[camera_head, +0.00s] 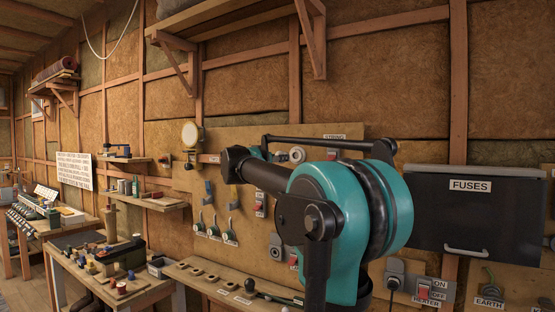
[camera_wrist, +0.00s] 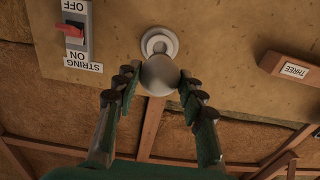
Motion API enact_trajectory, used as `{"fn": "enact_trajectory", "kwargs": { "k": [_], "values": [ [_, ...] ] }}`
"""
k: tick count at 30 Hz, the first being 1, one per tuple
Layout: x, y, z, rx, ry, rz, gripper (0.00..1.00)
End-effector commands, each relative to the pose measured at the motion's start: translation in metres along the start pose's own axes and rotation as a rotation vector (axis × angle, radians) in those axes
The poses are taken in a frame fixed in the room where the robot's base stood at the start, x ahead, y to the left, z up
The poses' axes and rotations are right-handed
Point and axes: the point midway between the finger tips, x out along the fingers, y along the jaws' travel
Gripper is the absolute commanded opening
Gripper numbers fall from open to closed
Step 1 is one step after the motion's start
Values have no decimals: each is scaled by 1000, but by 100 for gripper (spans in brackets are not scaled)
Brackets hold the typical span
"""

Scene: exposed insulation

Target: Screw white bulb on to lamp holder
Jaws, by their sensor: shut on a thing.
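The white bulb (camera_wrist: 159,76) shows as a greyish-white ball in the wrist view, between the fingertips of my gripper (camera_wrist: 160,90). The fingers are shut on its sides. The lamp holder (camera_wrist: 159,41) is a pale round ring on the wooden board, just beyond the bulb and lined up with it. The bulb overlaps the holder's edge, and I cannot tell whether they touch. In the head view, the lamp holder (camera_head: 297,154) shows at the board's upper part, just above my teal arm. The bulb and fingertips are hidden there.
A red switch (camera_wrist: 71,30) labelled STRING is left of the holder in the wrist view; a wooden block (camera_wrist: 292,68) labelled THREE is to the right. In the head view, a black FUSES box (camera_head: 470,215) hangs at right, and a cluttered workbench (camera_head: 165,290) stands at lower left.

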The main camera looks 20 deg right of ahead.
Motion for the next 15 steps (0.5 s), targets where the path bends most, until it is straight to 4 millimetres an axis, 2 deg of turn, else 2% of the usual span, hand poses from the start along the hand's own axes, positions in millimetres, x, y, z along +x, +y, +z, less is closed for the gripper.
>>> {"fn": "enact_trajectory", "kwargs": {
  "k": [15],
  "values": [
    [43,0,0,0,-1,2,33]
  ]
}}
